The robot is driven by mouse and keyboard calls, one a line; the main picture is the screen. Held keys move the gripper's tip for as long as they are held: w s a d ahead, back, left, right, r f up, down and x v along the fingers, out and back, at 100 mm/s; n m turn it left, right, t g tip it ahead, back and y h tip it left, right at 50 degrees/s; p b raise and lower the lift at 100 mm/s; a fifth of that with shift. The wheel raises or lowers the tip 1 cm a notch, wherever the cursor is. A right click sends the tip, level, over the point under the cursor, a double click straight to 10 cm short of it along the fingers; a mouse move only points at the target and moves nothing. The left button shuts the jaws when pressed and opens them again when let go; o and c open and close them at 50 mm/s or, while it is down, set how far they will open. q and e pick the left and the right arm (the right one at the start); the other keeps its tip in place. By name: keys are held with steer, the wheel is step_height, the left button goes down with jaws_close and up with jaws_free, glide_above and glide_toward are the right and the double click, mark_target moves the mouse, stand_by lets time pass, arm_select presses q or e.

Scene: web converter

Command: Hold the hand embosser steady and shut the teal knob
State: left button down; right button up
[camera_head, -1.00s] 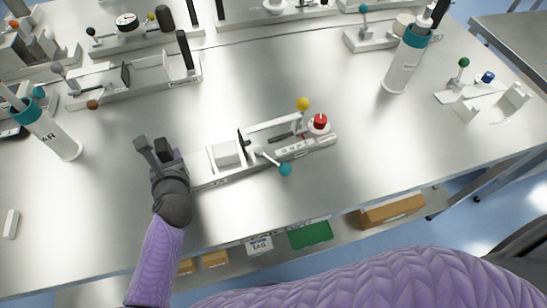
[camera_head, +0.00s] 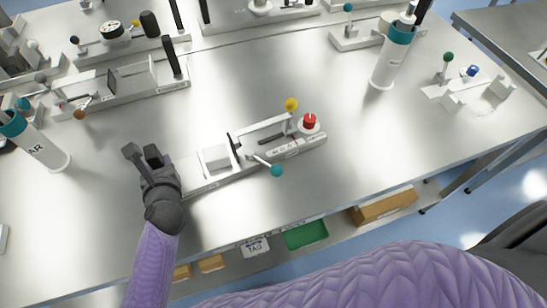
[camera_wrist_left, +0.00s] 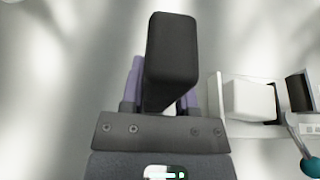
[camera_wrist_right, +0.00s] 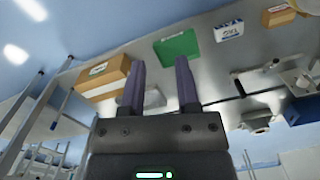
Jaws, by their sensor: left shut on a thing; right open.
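The hand embosser (camera_head: 213,172) is a long white device lying at a slant on the steel table. Its teal knob (camera_head: 277,171) is on a thin lever sticking out from the near side, and shows at the right edge of the left wrist view (camera_wrist_left: 310,166). My left gripper (camera_head: 143,160) is at the embosser's left end, shut on its black upright handle (camera_wrist_left: 171,55), which hides part of the fingers. My right gripper (camera_wrist_right: 160,80) is open and empty in the right wrist view, and out of the head view.
A yellow knob (camera_head: 291,104) and a red button (camera_head: 310,121) stand at the embosser's right end. White-and-teal bottles stand left (camera_head: 43,152) and back right (camera_head: 388,65). Similar devices line the back.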

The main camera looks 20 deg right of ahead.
steer(key=w+r+m+y, duration=0.1)
steer(key=w+r, duration=0.1)
steer(key=w+d+r+m+y, duration=0.1)
steer(key=w+r+m, duration=0.1)
steer(key=w+r+m+y, duration=0.1)
steer(key=w+r, duration=0.1)
steer(key=w, duration=0.1)
steer(key=shift+d+y, duration=0.3)
jaws_close()
steer(key=w+a+r+n+y, duration=0.1)
steer(key=w+r, duration=0.3)
steer(key=r, duration=0.1)
steer(key=w+r+n+y, duration=0.2)
steer(key=w+r, duration=0.2)
steer(key=r, duration=0.2)
steer(key=w+a+r+n+y, duration=0.1)
steer(key=w+r, duration=0.3)
steer(key=r, duration=0.2)
steer(key=shift+w+a+r+y, duration=0.25)
steer(key=shift+w+a+y, duration=0.1)
steer(key=shift+w+y, duration=0.05)
steer(key=w+d+r+n+t+h, duration=0.2)
steer(key=w+r+n+t, duration=0.1)
steer(key=w+r+n, duration=0.4)
steer(key=shift+w+n, duration=0.3)
steer(key=shift+w, duration=0.15)
steer(key=shift+f, duration=0.1)
